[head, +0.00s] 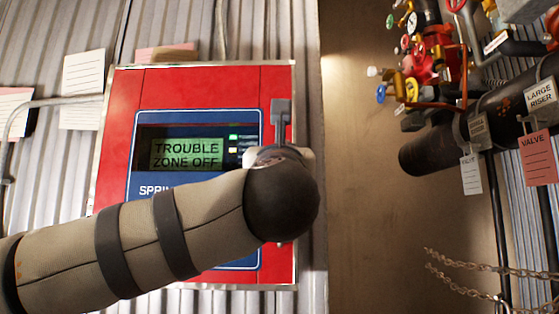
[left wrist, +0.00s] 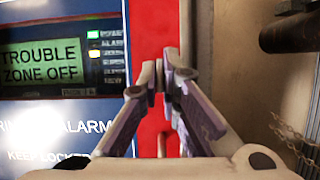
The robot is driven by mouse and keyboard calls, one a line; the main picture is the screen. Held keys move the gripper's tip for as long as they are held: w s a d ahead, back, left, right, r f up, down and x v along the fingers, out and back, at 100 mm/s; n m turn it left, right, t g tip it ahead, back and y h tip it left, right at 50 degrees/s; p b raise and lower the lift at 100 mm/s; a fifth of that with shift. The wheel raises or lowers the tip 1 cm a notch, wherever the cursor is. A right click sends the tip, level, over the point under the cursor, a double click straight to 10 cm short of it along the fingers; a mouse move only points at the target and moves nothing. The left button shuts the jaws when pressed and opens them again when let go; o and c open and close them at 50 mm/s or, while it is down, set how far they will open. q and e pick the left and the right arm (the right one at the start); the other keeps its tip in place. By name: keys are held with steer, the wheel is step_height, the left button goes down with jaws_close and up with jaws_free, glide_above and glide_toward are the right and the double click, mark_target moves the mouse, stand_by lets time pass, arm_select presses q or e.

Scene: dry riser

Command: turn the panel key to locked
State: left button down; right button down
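The red panel (head: 210,88) carries a blue face and a green display reading "TROUBLE ZONE OFF" (head: 187,153); the display also shows in the left wrist view (left wrist: 42,62). I cannot make out the panel key in either view. My left arm crosses the panel's lower half, and its wrist hides most of the left gripper in the head view. In the left wrist view the left gripper's fingers (left wrist: 168,72) come together at their tips, in front of the red strip right of the display. Whether something thin is between them is hidden. My right gripper is not in view.
A grey upright piece (head: 281,111) shows at the panel's right edge above my wrist. To the right are a dark pipe (head: 440,152), red valves with gauges (head: 428,60), hanging tags (head: 537,157) and chains (head: 470,266). Bare brown wall (head: 365,150) lies between.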

arm_select(q)
steer(key=shift+n, duration=0.3)
steer(key=c, duration=1.8)
jaws_free()
steer(key=v, duration=1.2)
steer(key=shift+d, duration=0.15)
